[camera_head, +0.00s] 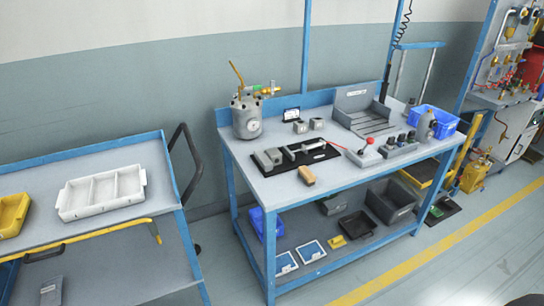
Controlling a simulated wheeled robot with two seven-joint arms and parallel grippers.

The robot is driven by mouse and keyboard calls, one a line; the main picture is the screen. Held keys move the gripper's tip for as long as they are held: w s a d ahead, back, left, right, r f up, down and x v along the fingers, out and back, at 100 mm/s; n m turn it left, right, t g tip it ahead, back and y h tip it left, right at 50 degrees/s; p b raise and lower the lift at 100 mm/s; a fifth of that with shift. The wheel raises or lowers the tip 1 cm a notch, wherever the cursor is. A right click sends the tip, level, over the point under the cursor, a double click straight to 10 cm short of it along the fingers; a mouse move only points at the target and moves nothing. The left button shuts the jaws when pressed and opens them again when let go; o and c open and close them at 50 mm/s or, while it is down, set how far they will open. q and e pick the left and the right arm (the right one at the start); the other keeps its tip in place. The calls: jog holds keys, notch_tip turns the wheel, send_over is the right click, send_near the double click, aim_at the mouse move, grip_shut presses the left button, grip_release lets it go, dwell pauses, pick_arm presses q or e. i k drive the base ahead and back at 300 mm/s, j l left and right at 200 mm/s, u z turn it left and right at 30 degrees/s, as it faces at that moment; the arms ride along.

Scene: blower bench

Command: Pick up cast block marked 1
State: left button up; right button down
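Two small grey blocks stand side by side near the back of the blue-framed bench, a left block (300,127) and a right block (317,124). They look like cast blocks, but any number on them is too small to read, so I cannot tell which is marked 1. Neither of my grippers shows in this view.
The bench (350,188) also holds a metal pressure pot (246,117), a vise on a black mat (269,158), a wooden-coloured brush or block (307,175), a grey tray (361,108) and a blue bin (433,121). A cart with a white divided tray (101,192) stands left.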

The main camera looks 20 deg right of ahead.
aim_at(274, 155)
jog(key=i+j, duration=0.2)
jog(key=j, duration=0.2)
jog(key=j+z, duration=0.15)
jog(key=z, duration=0.2)
jog(key=i+j+z, duration=0.1)
jog(key=z, duration=0.3)
jog(key=j+z, duration=0.35)
jog(key=l+z, duration=0.1)
jog(key=z, duration=0.4)
